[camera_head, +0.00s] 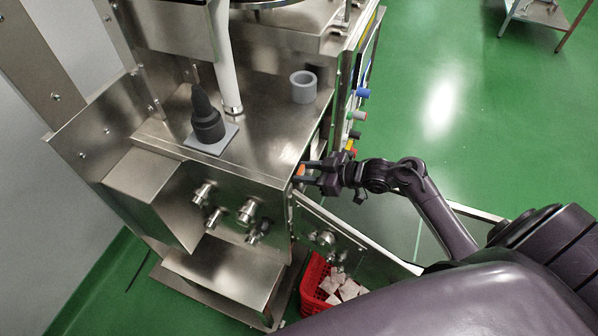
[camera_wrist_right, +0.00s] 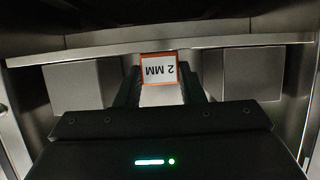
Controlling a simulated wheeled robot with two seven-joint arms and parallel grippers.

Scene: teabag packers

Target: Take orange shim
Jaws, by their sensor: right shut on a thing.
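The orange shim (camera_wrist_right: 159,70) shows in the right wrist view with a white label reading "2 MM" upside down. It sits between the fingers of my right gripper (camera_wrist_right: 160,88), which is shut on it. In the head view a small orange part of the shim (camera_head: 300,170) shows at the fingertips of my right gripper (camera_head: 308,173), at the right side opening of the steel machine. I cannot tell whether the shim still touches a surface inside. My left gripper is not in view.
An open door (camera_head: 335,228) stands below my right gripper. A red crate (camera_head: 313,283) with white packets is on the floor. Grey blocks (camera_wrist_right: 85,84) flank the fingers.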

